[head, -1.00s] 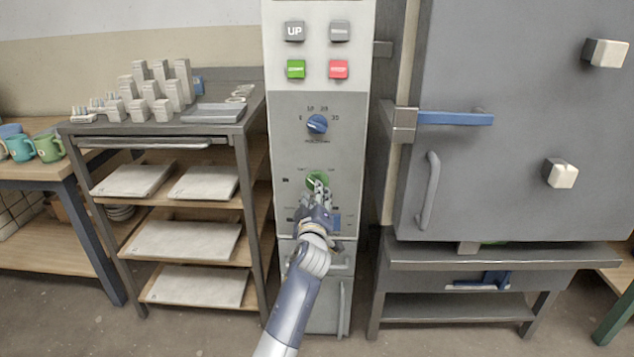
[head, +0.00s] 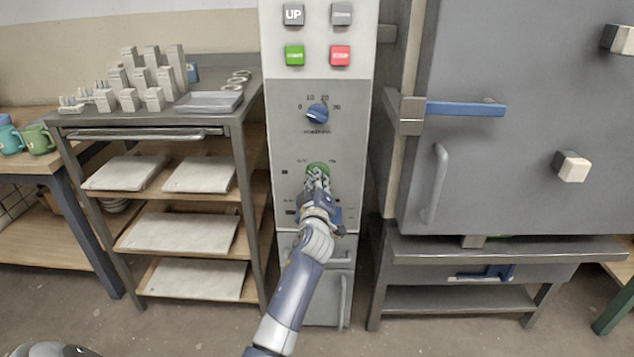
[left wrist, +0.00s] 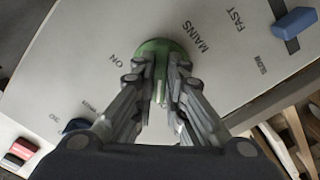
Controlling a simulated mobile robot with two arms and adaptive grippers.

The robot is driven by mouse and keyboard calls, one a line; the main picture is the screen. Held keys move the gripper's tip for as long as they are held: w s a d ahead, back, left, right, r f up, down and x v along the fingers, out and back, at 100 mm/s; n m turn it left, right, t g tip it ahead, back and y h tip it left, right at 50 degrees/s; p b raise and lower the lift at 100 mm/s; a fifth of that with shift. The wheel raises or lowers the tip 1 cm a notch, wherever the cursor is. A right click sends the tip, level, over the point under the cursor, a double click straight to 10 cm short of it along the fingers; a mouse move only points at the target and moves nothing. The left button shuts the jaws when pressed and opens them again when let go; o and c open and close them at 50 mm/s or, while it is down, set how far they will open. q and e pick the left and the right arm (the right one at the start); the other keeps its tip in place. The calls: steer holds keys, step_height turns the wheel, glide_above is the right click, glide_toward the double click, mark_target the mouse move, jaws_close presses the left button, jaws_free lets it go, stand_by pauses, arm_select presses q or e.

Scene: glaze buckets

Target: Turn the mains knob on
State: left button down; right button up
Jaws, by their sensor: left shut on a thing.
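The green mains knob (head: 317,168) is on the grey lower panel of the tall control cabinet (head: 318,210). My left gripper (head: 318,180) reaches it from below and covers its lower part. In the left wrist view, the green knob (left wrist: 160,48) sits between the fingertips of my left gripper (left wrist: 158,75), which is shut on its raised grip. The words MAINS and ON are printed beside the knob. My right gripper is not in view.
A blue dial (head: 317,113) is above the knob, with green (head: 294,55) and red (head: 340,55) buttons higher up. A blue slider (left wrist: 295,21) is near the knob. A shelf rack (head: 255,180) stands left and a large kiln door (head: 520,150) right.

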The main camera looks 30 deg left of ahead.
arm_select(q)
steer(key=shift+m, duration=0.4)
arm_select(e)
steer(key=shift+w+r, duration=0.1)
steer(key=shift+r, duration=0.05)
arm_select(q)
steer(key=shift+m+p, duration=1.3)
steer(key=shift+m, duration=7.4)
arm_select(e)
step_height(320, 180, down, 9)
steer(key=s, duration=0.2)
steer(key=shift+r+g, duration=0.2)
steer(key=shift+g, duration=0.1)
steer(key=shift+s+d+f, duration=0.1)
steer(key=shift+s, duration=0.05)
arm_select(q)
steer(key=c, duration=1.6)
jaws_free()
steer(key=shift+c, duration=0.2)
